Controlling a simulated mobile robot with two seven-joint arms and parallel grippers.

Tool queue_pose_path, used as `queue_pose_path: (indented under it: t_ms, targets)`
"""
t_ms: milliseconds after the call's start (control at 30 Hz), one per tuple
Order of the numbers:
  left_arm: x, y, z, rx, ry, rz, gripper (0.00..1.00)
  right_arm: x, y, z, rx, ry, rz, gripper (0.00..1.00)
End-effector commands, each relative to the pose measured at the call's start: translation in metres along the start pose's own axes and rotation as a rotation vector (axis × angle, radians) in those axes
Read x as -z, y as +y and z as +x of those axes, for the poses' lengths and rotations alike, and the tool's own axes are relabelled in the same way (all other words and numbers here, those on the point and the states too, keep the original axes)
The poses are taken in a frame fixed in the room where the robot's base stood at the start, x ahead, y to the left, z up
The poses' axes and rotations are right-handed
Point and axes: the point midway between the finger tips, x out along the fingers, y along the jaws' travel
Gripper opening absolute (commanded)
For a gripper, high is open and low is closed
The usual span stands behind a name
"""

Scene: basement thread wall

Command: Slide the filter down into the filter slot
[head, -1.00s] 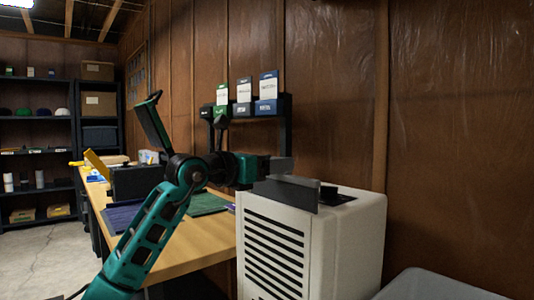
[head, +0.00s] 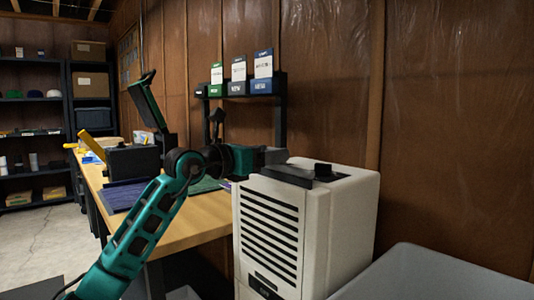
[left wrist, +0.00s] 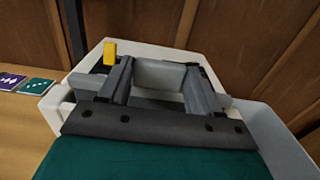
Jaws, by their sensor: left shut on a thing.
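The filter (head: 287,174) shows in the head view as a low dark grey strip along the top of the white machine. Most of its panel is hidden, apparently down inside the machine's housing (head: 345,215). The slot itself is covered and cannot be seen clearly. My left gripper (head: 277,157) is shut on the filter, right above the machine's top. In the left wrist view, its two fingers (left wrist: 160,85) stand either side of a grey piece over the white housing (left wrist: 145,49). My right gripper is not in view.
A wooden bench (head: 195,225) stands left and behind; a wall shelf (head: 280,105) holds several boxes. A grey bin (head: 430,275) is at the lower right. A wood-panelled wall is close behind.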

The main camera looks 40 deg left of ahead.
Motion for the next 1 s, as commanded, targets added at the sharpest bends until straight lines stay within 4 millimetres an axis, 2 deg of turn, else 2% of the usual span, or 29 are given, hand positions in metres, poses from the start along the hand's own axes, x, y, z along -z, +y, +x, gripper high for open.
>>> queue_pose_path:
  t_ms: [800,833,1000]
  targets:
    - [0.025,0.0,0.0,0.0,0.0,0.0,0.36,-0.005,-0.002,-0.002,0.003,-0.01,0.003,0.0]
    - [0.025,0.0,0.0,0.0,0.0,0.0,0.64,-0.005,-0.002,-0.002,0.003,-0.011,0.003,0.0]
    - [0.024,0.0,0.0,0.0,-0.001,0.0,0.8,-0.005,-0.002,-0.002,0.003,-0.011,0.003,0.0]
